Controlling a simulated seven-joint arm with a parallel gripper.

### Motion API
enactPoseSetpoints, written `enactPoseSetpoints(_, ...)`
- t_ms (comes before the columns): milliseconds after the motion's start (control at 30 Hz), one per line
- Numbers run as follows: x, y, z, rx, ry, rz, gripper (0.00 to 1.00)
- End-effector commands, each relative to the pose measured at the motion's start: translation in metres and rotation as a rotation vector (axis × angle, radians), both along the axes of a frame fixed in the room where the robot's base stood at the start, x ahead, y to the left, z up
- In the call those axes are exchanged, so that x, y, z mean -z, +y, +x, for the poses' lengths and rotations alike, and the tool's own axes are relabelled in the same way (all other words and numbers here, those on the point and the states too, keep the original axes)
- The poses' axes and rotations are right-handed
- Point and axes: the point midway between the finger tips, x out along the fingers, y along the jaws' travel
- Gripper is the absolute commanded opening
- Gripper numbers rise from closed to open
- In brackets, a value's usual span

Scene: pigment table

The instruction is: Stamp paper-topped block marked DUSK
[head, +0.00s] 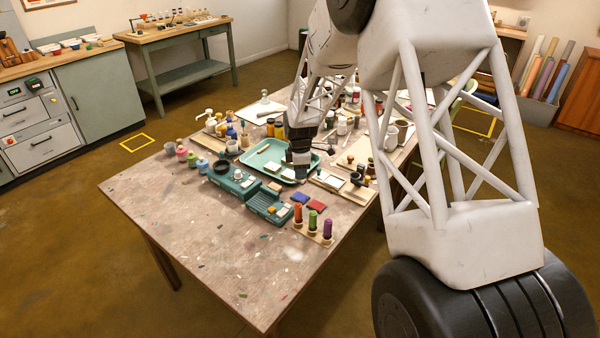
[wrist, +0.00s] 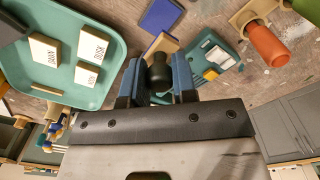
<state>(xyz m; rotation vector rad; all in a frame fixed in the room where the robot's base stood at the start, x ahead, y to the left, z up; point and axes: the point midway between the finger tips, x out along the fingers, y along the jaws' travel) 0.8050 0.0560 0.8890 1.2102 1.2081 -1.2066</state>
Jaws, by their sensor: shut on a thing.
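The block marked DUSK (wrist: 93,46) lies in the teal tray (wrist: 60,12) in the wrist view, its white lettered top showing. Blocks marked DAWN (wrist: 45,50) and NOON (wrist: 87,74) lie beside it. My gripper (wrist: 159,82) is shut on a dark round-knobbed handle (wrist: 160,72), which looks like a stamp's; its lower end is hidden. In the head view my gripper (head: 300,158) is over the near right part of the tray (head: 255,152). A tan wooden piece (wrist: 160,44) shows just past the handle; I cannot tell if they are joined.
A rack (head: 312,234) holds orange, green and purple handled pieces. Teal boxes (head: 268,206) stand nearby. Bottles and jars crowd the back; the table's near left (head: 220,250) is clear.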

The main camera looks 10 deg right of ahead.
Motion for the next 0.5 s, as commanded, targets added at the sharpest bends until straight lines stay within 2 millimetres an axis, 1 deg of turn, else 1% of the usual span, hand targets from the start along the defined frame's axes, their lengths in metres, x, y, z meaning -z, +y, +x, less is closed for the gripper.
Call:
enactPoseSetpoints(167, 0.000, 0.000, 0.001, 0.000, 0.000, 0.000, 0.11)
enactPoseSetpoints(267, 0.000, 0.001, 0.005, 0.000, 0.000, 0.000, 0.11)
enactPoseSetpoints(367, -0.001, 0.002, 0.013, 0.000, 0.000, 0.000, 0.11)
enactPoseSetpoints(500, -0.002, 0.006, 0.033, -0.001, 0.001, 0.000, 0.11)
